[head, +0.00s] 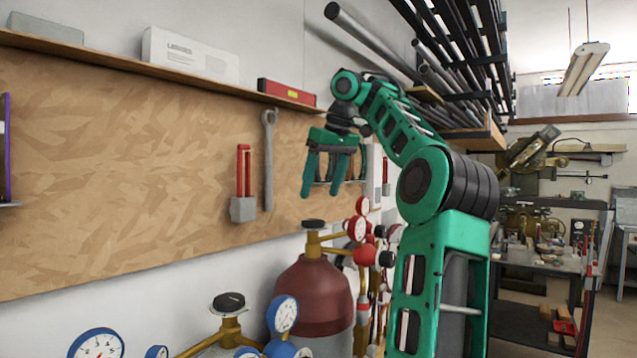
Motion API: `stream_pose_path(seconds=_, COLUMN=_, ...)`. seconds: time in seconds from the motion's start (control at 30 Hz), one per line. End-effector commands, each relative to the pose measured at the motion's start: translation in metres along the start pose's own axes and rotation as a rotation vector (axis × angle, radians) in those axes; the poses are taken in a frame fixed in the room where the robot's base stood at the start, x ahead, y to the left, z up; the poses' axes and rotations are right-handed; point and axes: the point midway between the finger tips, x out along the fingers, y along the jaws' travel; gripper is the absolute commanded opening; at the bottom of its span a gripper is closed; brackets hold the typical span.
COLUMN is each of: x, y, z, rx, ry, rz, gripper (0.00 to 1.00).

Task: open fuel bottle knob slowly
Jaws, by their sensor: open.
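A maroon-topped gas bottle (312,292) stands against the wall at the lower middle. A dark round knob (314,224) sits on top of its brass valve. A second dark knob (229,302) sits on another brass valve at the bottom, in front and to the left; the bottle under it is out of the picture. No label shows which bottle is the fuel one. My gripper (321,193) is open, empty and pointing down. In the picture its fingertips are a little above the maroon bottle's knob, apart from it.
Blue-rimmed gauges (97,344) and red-rimmed gauges (356,228) stand around the valves. A wooden board (130,170) behind carries a hanging wrench (268,160) and a red-handled tool (244,180). A shelf (150,57) and pipes (370,40) are above.

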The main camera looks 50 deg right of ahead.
Motion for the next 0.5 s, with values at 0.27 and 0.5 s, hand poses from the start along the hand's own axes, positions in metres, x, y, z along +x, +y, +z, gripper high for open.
stream_pose_path(seconds=0.27, x=-0.020, y=-0.001, z=-0.001, rx=-0.002, ry=0.001, rz=-0.001, gripper=0.67)
stream_pose_path(seconds=0.5, x=-0.021, y=-0.001, z=-0.001, rx=-0.002, ry=0.000, rz=-0.001, gripper=0.67)
